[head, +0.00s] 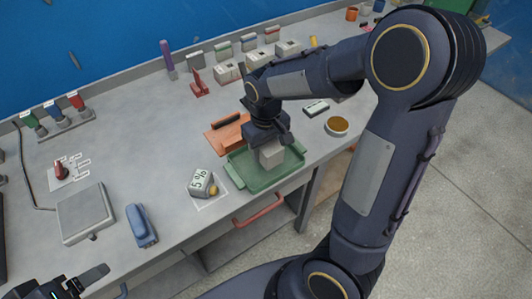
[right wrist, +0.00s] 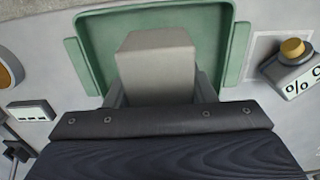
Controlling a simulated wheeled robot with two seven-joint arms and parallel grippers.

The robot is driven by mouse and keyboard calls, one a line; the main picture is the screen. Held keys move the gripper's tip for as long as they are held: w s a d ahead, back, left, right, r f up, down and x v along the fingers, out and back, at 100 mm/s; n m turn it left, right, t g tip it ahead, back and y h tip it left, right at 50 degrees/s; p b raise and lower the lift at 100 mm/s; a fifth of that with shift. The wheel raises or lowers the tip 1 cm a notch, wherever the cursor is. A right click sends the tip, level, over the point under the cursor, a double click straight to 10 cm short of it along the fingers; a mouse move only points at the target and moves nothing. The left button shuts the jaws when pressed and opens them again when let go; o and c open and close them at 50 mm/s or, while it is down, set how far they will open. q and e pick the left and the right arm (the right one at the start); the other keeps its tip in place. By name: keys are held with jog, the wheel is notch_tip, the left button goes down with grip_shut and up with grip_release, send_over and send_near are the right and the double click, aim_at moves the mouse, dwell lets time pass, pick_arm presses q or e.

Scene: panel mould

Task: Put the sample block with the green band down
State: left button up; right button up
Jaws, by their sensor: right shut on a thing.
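My right gripper (head: 268,146) is shut on a pale grey block (head: 271,156), which also shows between the fingers in the right wrist view (right wrist: 157,62). No green band shows on its visible faces. The block is over the inside of a green tray (head: 240,178), whose rim surrounds it in the right wrist view (right wrist: 78,60). I cannot tell whether the block touches the tray floor. My left gripper (head: 90,279) is at the lower left corner, partly cut off and away from the block; its opening is unclear.
An orange tray (head: 222,137) lies behind the green one. A scale (head: 85,213) and a blue tool (head: 141,225) are at the left. Several banded blocks line the back.

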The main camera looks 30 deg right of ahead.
jog(key=shift+w+d+f, duration=0.15)
jog(key=shift+w+f, duration=0.05)
jog(key=shift+f, duration=0.05)
jog(key=shift+w+f, duration=0.1)
jog(key=shift+f, duration=1.55)
jog(key=shift+f+b, duration=0.25)
jog(key=shift+b, duration=0.05)
jog(key=o, duration=1.2)
jog(key=shift+r, duration=0.1)
